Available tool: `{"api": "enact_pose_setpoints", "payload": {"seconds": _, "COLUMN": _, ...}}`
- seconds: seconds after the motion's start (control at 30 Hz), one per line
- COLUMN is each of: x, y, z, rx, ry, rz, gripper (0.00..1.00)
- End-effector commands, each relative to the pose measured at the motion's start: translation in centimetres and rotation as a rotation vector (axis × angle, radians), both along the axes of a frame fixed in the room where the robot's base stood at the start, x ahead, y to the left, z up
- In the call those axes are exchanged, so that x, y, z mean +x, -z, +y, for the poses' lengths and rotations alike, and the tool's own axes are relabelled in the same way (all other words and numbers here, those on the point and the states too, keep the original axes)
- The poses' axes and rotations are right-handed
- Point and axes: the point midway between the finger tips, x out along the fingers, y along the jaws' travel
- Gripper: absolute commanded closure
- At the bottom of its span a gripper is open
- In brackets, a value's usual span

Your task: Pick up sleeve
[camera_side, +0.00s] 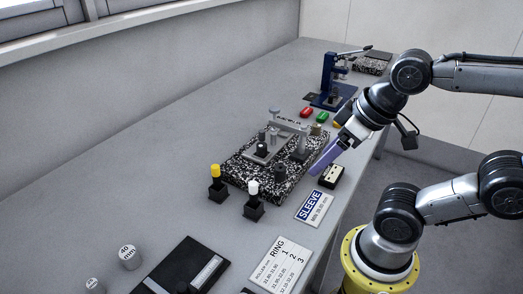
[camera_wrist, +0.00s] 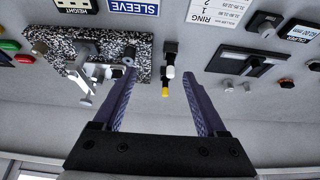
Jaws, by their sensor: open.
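A white and blue card printed "SLEEVE" (camera_side: 309,207) lies on the bench beside a speckled plate (camera_side: 232,178). A dark upright cylinder (camera_side: 280,173) stands on the plate's near part. In the wrist view, a small round piece with a grey top (camera_wrist: 129,61) shows by the left fingertip; it may be the sleeve, but I cannot tell for sure. My gripper (camera_side: 318,170) is above the plate's right edge, with blue-purple fingers. In the wrist view, my gripper (camera_wrist: 160,75) is open, with nothing held between its fingers.
A grey metal fixture (camera_side: 290,126) stands on the plate. Yellow-topped (camera_side: 215,170) and white-topped (camera_side: 252,188) pins stand in black holders. A blue press (camera_side: 329,78) stands farther back. A "RING" card (camera_side: 280,262) and black tray (camera_side: 180,272) lie in front. The bench's left side is clear.

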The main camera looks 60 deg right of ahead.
Motion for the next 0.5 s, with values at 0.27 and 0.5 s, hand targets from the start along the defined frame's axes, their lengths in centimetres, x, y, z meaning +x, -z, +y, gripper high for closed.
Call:
{"api": "enact_pose_setpoints", "payload": {"seconds": 0.27, "x": 0.3, "y": -1.9, "z": 0.0, "rx": -0.175, "ry": -0.329, "rz": 0.006, "gripper": 0.26}}
{"api": "enact_pose_setpoints", "payload": {"seconds": 0.5, "x": 5.4, "y": -6.4, "z": -1.0, "rx": -0.402, "ry": -0.799, "rz": 0.089, "gripper": 0.26}}
